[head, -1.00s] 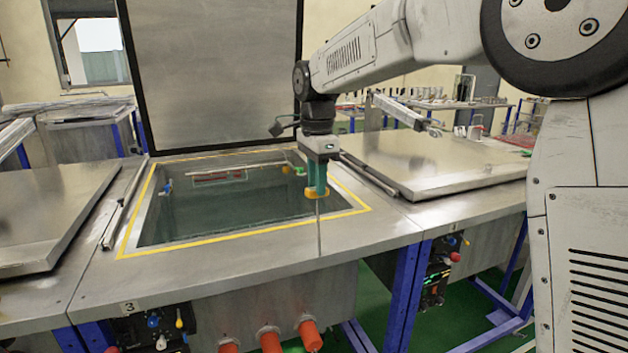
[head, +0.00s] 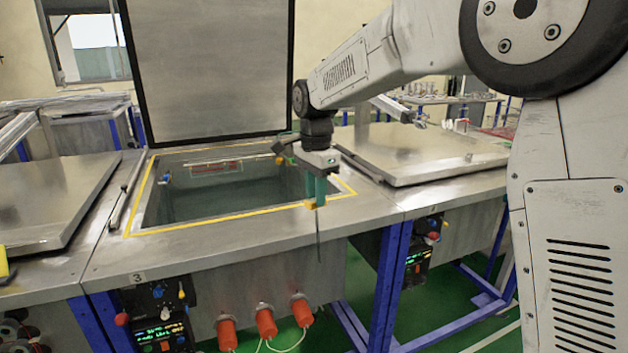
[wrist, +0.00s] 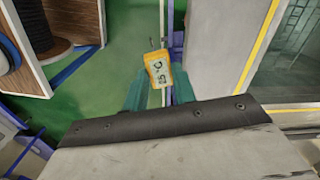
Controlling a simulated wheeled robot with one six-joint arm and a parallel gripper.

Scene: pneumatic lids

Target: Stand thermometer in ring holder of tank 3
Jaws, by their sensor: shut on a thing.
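My gripper (head: 315,201) has teal fingers shut on the yellow thermometer (head: 309,205), whose thin dark stem hangs straight down. In the wrist view, the thermometer's yellow body with its display (wrist: 158,72) sits between the fingers (wrist: 160,95). In the head view it appears in front of the right front part of tank 3 (head: 210,226), whose label 3 is on the front edge. The tank is open, with a yellow line around its opening and its lid raised behind. Small fittings show at its inner walls; I cannot tell which is the ring holder.
A closed lid (head: 420,150) covers the tank to the right, and another lid (head: 60,195) lies to the left. Orange-red plugs (head: 266,322) stick out below tank 3's front. A control box (head: 160,315) hangs below at left. Green floor is open at lower right.

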